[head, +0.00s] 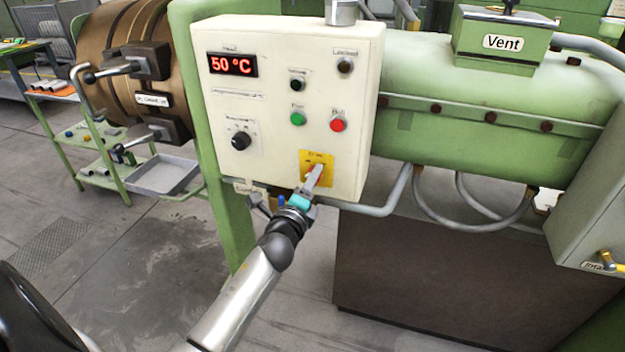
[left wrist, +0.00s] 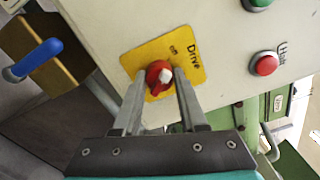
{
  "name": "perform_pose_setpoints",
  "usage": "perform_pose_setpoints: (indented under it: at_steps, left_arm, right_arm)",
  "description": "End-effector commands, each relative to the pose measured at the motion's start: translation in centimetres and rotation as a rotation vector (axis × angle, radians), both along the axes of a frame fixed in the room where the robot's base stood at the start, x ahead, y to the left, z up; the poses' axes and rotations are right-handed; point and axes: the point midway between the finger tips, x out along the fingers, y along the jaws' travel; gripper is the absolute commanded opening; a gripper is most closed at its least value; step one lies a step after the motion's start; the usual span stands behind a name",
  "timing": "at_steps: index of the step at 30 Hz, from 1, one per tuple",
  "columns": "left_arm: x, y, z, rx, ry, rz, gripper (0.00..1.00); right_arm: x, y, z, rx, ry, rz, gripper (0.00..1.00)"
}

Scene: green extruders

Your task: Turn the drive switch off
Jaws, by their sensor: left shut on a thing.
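The drive switch is a red rotary knob (left wrist: 157,72) with a pale mark on a yellow plate (head: 319,156) low on the front of the cream control box (head: 270,105). The plate also shows in the left wrist view (left wrist: 192,62), with the word "Drive". My left gripper (head: 316,172) reaches up to the plate from below. In the left wrist view its two fingers stand on either side of the knob, shut on it. The fingers hide part of the plate and the knob in the head view. I cannot tell the knob's setting for sure. My right gripper is not in view.
Above the plate are a green button (head: 298,119) and a red button (head: 338,125). A black dial (head: 241,141) sits to the left, under a display (head: 233,65) reading 50 °C. A pipe (head: 385,206) runs below the box. A green cart (head: 125,183) stands at left.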

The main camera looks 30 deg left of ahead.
Motion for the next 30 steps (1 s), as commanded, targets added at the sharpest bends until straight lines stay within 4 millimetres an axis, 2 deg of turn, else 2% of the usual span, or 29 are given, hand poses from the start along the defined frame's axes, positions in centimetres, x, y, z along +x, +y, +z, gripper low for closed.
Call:
perform_pose_setpoints:
  at_steps: [10,11,18,30]
  left_arm:
    - [0.0,-0.04,-0.05,-0.009,-0.001,-0.001,0.0]
    - [0.0,-0.04,-0.05,-0.009,-0.001,0.0,0.44]
    - [-0.01,-0.02,-0.04,-0.006,0.0,0.0,0.71]
    - [-0.65,-0.17,-0.12,-0.004,0.001,0.0,0.72]
  right_arm:
    - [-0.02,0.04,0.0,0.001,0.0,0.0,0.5]
    - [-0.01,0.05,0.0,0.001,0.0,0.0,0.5]
    - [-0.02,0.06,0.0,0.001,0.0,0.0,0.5]
    - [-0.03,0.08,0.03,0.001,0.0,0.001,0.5]
